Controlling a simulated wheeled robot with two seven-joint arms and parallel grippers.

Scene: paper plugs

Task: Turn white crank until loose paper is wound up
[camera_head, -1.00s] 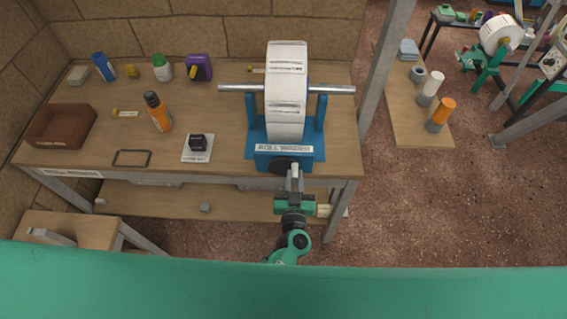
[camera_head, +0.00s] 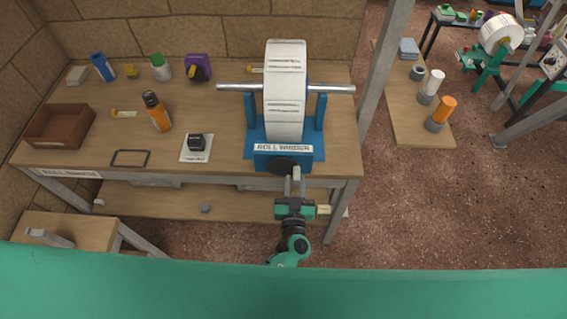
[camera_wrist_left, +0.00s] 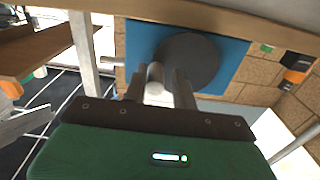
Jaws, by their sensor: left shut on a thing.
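The blue roll winder (camera_head: 317,150) stands at the right end of the workbench. Its large white paper roll (camera_head: 285,92) sits on a horizontal grey bar (camera_head: 238,87). A dark round disc (camera_head: 283,165) is on its front, and shows large in the left wrist view (camera_wrist_left: 195,60). My left gripper (camera_head: 295,178) is in front of this disc. In the left wrist view its fingers (camera_wrist_left: 157,88) are shut on the white crank handle (camera_wrist_left: 155,74). In the head view the fingers mostly hide the handle. I cannot make out a loose paper end. My right gripper is out of view.
The bench (camera_head: 225,130) carries a brown box (camera_head: 60,125), an orange bottle (camera_head: 157,112) and a black roll on a white square (camera_head: 196,147), all left of the winder. A grey post (camera_head: 384,75) rises right of the bench. Floor in front is open.

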